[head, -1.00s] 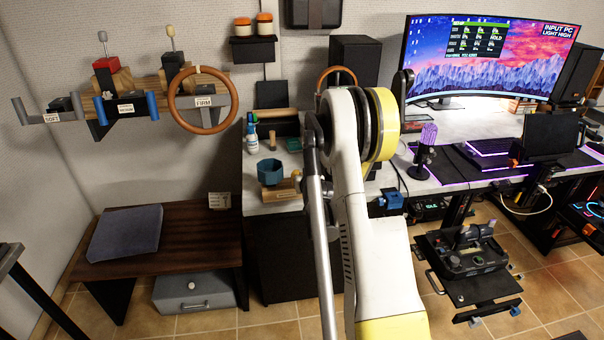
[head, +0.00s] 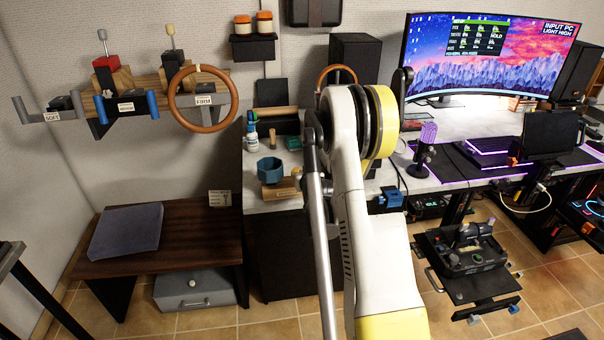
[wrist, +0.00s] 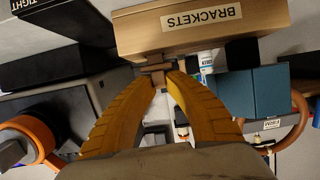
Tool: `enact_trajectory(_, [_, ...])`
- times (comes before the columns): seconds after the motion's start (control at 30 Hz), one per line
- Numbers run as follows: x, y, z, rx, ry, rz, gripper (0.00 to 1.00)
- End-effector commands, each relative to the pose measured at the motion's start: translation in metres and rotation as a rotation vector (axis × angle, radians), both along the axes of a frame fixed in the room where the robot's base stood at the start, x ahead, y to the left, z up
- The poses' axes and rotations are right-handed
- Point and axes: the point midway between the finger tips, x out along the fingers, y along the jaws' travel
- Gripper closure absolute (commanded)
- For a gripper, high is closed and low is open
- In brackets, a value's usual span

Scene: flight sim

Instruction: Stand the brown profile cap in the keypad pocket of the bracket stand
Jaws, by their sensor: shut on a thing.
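In the wrist view, my gripper (wrist: 163,77) has its two yellow fingers closed together at the tips on the small brown profile cap (wrist: 153,67). The cap is at the lower edge of the wooden bracket stand (wrist: 275,17), which carries a "BRACKETS" label and fills the top of the view. The cap and stand overlap in the picture. I cannot tell whether they touch, and no keypad pocket can be made out.
A blue hexagonal cup (head: 270,170) stands on the desk; a blue-teal block-like shape (wrist: 250,92) is right of my fingers. A white bottle (head: 252,140) stands behind the cup. A steering wheel (head: 203,99) hangs on the wall. The low bench (head: 190,240) has free room.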

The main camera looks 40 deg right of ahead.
Motion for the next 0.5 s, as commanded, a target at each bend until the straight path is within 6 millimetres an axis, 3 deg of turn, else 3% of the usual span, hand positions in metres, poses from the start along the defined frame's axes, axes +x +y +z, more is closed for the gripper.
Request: enact_trajectory(0.5, [0.000, 0.000, 0.024, 0.000, 0.000, 0.000, 1.00])
